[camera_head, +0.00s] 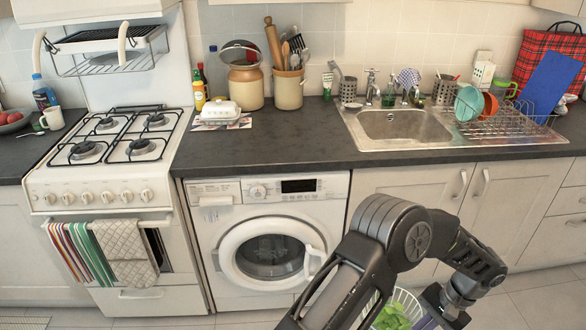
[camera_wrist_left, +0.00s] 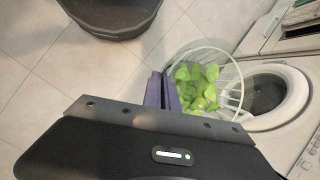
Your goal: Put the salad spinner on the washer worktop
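The salad spinner is a white wire-like basket (camera_head: 416,305) with green leaves inside, at the bottom of the head view. It also shows in the left wrist view (camera_wrist_left: 238,85), in front of the washer door. My left gripper (camera_head: 440,304) is at its right side in the head view. In the left wrist view its purple fingers (camera_wrist_left: 162,92) are close together, pinching the basket's rim; the exact contact is partly hidden. The dark worktop (camera_head: 290,155) runs above the white washer (camera_head: 268,235). My right gripper is out of view.
The front strip above the washer is clear. The stove (camera_head: 110,160) is left, the sink (camera_head: 395,125) right.

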